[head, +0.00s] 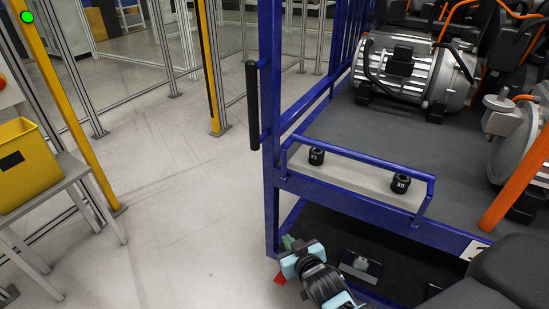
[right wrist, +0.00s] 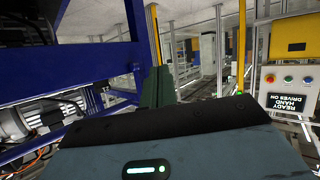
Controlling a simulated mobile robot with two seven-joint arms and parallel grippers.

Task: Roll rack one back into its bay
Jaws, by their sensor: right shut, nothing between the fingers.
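A blue-framed rack (head: 270,160) stands on the right in the head view, with a dark deck carrying silver motors. A white label on its lower rail is cut off, so I cannot read its number. A black upright handle (head: 252,105) is fixed to its near left post. My right gripper (head: 288,243) is shut and empty, low beside the foot of that post; whether it touches the frame is unclear. A red piece (head: 281,278) shows just below it. In the right wrist view the green fingers (right wrist: 158,87) are together beside blue framework (right wrist: 75,65). My left gripper is out of view.
Two black cylindrical parts, one of them here (head: 401,183), stand on the rack's front ledge. A yellow bin (head: 28,165) sits on a grey stand at left. Yellow posts (head: 210,70) and metal fencing stand behind. The pale floor between stand and rack is clear.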

